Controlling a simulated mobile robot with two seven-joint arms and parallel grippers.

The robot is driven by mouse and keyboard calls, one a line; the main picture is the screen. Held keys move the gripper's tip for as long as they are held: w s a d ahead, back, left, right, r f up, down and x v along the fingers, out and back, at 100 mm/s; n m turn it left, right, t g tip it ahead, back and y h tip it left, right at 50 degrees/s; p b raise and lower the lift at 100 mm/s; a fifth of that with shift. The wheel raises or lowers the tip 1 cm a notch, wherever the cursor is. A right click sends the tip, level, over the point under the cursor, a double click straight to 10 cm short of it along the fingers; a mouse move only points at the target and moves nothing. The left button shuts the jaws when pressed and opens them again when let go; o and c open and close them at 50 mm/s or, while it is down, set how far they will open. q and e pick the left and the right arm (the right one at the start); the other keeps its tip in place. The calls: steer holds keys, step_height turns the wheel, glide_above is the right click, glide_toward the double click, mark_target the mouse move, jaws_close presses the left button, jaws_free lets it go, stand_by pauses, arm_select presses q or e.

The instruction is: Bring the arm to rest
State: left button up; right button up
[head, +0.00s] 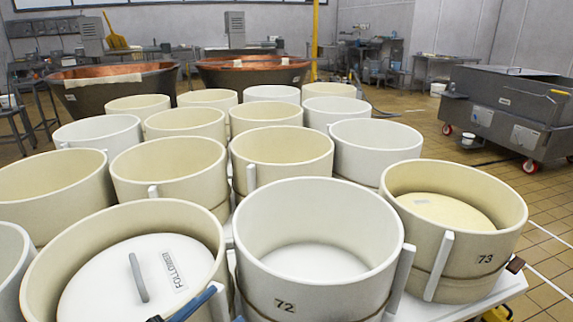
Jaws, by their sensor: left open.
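Only a small part of my left gripper (192,304) shows, blue and dark, at the bottom edge in the head view. It is in front of the near rim of the left front tub (127,262), and most of it is cut off by the frame. It is open, and I see nothing held in it. I cannot tell whether it touches the tub. My right gripper is not in view.
Cream and white tubs crowd the near area, including tub 72 (320,243) and tub 73 (455,227). The left front tub holds a white lid with a grey handle. Copper vats (254,72) stand behind.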

arm_select(q)
steer(key=s+a+f+n+y+b, duration=0.1)
steer(key=s+a+f+n+y, duration=0.15)
steer(key=f+n+y, duration=0.5)
steer(key=s+a+f+n+y+b, duration=0.25)
steer(key=f+n+y, duration=0.25)
steer(key=f+n, duration=0.4)
steer(key=r+g+p, duration=0.1)
steer(key=p, duration=0.4)
steer(key=m+g+p, duration=0.1)
steer(key=p, duration=0.5)
steer(key=d+r+m+g+y+p, duration=0.1)
steer(key=g+p, duration=0.1)
steer(key=p, duration=0.4)
steer(key=shift+s+r, duration=0.3)
steer(key=shift+s, duration=0.1)
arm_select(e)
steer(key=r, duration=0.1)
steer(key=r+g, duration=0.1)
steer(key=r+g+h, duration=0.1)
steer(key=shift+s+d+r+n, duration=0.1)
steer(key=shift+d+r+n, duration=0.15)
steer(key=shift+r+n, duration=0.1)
arm_select(q)
steer(key=shift+f, duration=0.25)
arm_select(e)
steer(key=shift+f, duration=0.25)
